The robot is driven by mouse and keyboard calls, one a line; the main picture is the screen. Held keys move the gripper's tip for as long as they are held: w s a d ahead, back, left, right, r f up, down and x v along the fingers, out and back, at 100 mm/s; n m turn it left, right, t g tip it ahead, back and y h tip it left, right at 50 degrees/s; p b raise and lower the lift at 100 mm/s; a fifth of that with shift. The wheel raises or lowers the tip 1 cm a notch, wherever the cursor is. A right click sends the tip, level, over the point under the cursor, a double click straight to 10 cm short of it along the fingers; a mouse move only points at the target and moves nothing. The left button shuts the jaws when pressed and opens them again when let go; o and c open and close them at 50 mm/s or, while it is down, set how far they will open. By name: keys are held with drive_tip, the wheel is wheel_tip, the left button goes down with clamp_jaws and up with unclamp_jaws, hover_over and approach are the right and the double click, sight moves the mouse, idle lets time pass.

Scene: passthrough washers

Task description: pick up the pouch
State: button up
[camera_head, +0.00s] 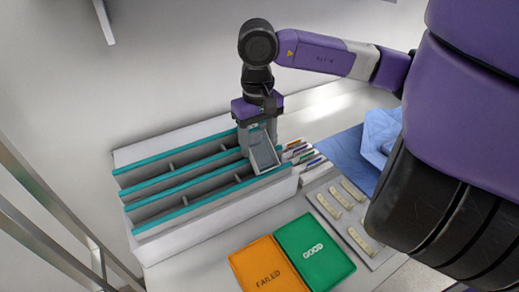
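My gripper (258,128) points down at the right end of a white rack with teal-edged slots (208,211). A grey, flat, rectangular piece with a paler rim, which looks like the pouch (263,153), is tilted directly below my gripper. It overlaps the rack's right end in the picture. My fingertips are too small and too covered to show whether they are closed on it. I cannot tell whether the piece touches the rack.
Several slim items with coloured ends (303,153) sit just right of the rack. An orange FAILED pad (262,258) and a green GOOD pad (318,265) lie in front. A grey tray (338,228) holds several pale pieces. Blue cloth (350,150) lies behind it.

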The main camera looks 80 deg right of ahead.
sight(257, 141)
drive_tip(key=c, duration=0.3)
drive_tip(key=shift+r, duration=0.1)
wheel_tip(257, 141, up, 20)
drive_tip(key=b, duration=0.2)
drive_tip(key=shift+b, duration=0.35)
drive_tip(key=shift+a, duration=0.15)
